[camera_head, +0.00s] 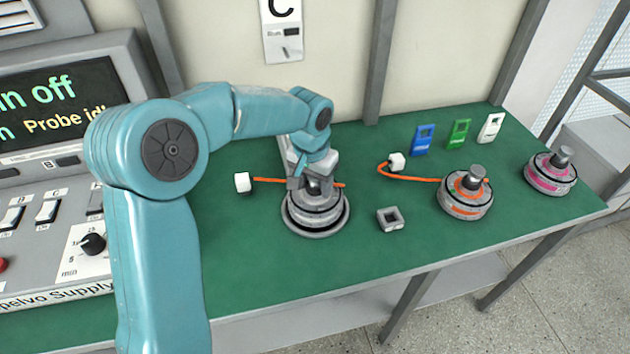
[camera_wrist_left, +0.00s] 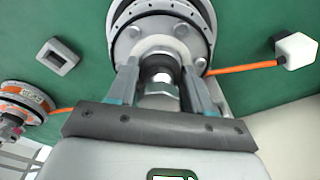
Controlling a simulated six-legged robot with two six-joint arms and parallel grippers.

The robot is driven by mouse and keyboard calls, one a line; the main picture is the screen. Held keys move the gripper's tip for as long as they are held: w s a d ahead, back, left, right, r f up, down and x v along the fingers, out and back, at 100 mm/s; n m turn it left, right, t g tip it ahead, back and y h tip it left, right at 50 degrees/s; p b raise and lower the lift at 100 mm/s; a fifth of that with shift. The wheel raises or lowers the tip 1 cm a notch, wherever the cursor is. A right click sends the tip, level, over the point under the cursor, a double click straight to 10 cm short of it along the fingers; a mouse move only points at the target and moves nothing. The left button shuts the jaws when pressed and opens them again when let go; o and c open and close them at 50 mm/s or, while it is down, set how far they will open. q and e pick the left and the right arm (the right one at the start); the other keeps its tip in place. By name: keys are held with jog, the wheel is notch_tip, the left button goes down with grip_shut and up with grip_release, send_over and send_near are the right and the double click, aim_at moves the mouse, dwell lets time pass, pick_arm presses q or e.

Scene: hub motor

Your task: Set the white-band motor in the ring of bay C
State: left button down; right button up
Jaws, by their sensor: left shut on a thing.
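The white-band motor (camera_head: 316,207), a grey round hub with a pale band, is at bay C, below the C sign (camera_head: 283,28). It stands upright, within or just above the grey ring (camera_head: 303,232); I cannot tell whether it rests fully down. My left gripper (camera_head: 318,182) is over the motor and shut on its shaft. In the left wrist view the two fingers (camera_wrist_left: 160,82) flank the shaft, and the motor body (camera_wrist_left: 162,20) fills the top middle. The fingers and wrist hide part of the motor top. My right gripper is not in view.
An orange cable with a white plug (camera_head: 242,182) lies left of the motor. A grey square block (camera_head: 390,218), an orange-band motor (camera_head: 465,195) with its cable and a pink-band motor (camera_head: 550,172) are to the right. Coloured tags (camera_head: 458,134) stand behind. The supply console (camera_head: 50,190) is left.

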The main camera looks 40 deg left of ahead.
pick_arm(q)
jog(key=shift+f+b, duration=0.55)
dwell(0.4)
